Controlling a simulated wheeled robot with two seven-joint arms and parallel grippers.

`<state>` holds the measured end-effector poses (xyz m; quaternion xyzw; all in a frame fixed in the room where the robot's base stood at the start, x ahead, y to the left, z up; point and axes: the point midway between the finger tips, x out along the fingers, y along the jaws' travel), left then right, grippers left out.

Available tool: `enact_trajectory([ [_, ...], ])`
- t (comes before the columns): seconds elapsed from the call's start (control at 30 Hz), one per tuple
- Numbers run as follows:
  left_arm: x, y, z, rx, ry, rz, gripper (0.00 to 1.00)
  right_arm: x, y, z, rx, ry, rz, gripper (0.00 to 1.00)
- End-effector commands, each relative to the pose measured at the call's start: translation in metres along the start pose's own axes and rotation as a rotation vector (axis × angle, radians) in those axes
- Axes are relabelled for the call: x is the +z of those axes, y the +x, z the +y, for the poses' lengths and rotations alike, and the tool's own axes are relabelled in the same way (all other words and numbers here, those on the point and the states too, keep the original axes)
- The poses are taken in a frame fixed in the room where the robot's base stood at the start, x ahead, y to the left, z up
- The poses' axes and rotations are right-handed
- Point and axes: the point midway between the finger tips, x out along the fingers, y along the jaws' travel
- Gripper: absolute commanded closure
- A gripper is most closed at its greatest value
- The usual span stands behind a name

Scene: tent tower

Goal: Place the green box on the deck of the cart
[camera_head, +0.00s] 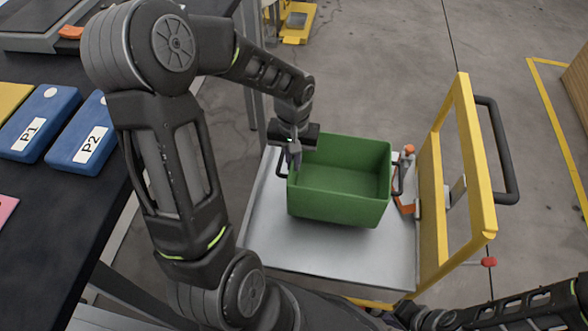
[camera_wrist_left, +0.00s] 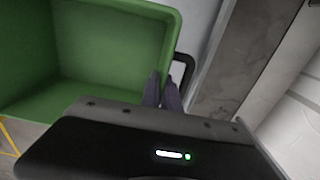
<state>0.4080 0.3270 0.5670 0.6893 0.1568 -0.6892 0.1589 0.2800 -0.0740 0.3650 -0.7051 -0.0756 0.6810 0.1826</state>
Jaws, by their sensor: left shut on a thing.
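The green box (camera_head: 338,205) is an empty open bin with dark side handles, upright over the grey deck (camera_head: 340,262) of the cart. I cannot tell whether its base touches the deck or hangs just above it. My left gripper (camera_head: 293,160) is shut on the box's left side, at the dark handle (camera_wrist_left: 184,68). In the left wrist view, the fingers (camera_wrist_left: 164,92) are close together beside the green wall (camera_wrist_left: 150,60). Part of my right arm shows at the bottom right of the head view, but its gripper is not visible.
The cart's yellow frame (camera_head: 430,205) with a black push handle (camera_head: 503,150) rises right of the box. A grey and orange fitting (camera_head: 408,165) stands between them. A dark table (camera_head: 60,215) at left holds blue P1 (camera_head: 40,120) and P2 (camera_head: 90,135) boxes. Bare deck shows in front.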

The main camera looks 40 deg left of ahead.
Motion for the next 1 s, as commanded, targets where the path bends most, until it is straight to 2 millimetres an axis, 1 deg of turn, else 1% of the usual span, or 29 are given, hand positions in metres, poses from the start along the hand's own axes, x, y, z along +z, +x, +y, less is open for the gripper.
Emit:
enact_trajectory([
  [0.07, -0.001, 0.003, 0.001, 0.001, 0.0, 0.002, 1.0, 0.0, 0.001, 0.0, 0.0, 0.0, 0.0, 1.0],
  [0.33, -0.001, 0.034, 0.001, 0.002, 0.0, 0.001, 1.0, 0.0, 0.011, 0.004, 0.0, 0.001, 0.0, 1.0],
  [0.4, -0.001, 0.037, 0.001, 0.002, 0.0, 0.002, 1.0, 0.0, 0.011, 0.004, 0.0, 0.001, 0.0, 1.0],
  [0.63, -0.001, 0.036, 0.001, 0.002, 0.0, 0.003, 1.0, 0.0, 0.01, 0.004, 0.0, 0.001, 0.0, 1.0],
  [0.8, -0.001, 0.041, 0.001, 0.002, 0.0, 0.003, 1.0, -0.001, 0.014, 0.006, 0.001, 0.002, 0.001, 1.0],
  [0.83, 0.0, 0.041, 0.0, 0.0, 0.0, 0.0, 0.93, -0.001, 0.013, 0.006, 0.001, 0.002, 0.002, 1.0],
  [1.0, 0.0, 0.04, 0.0, 0.0, 0.0, 0.0, 0.79, -0.001, 0.013, 0.005, 0.001, 0.002, 0.002, 1.0],
])
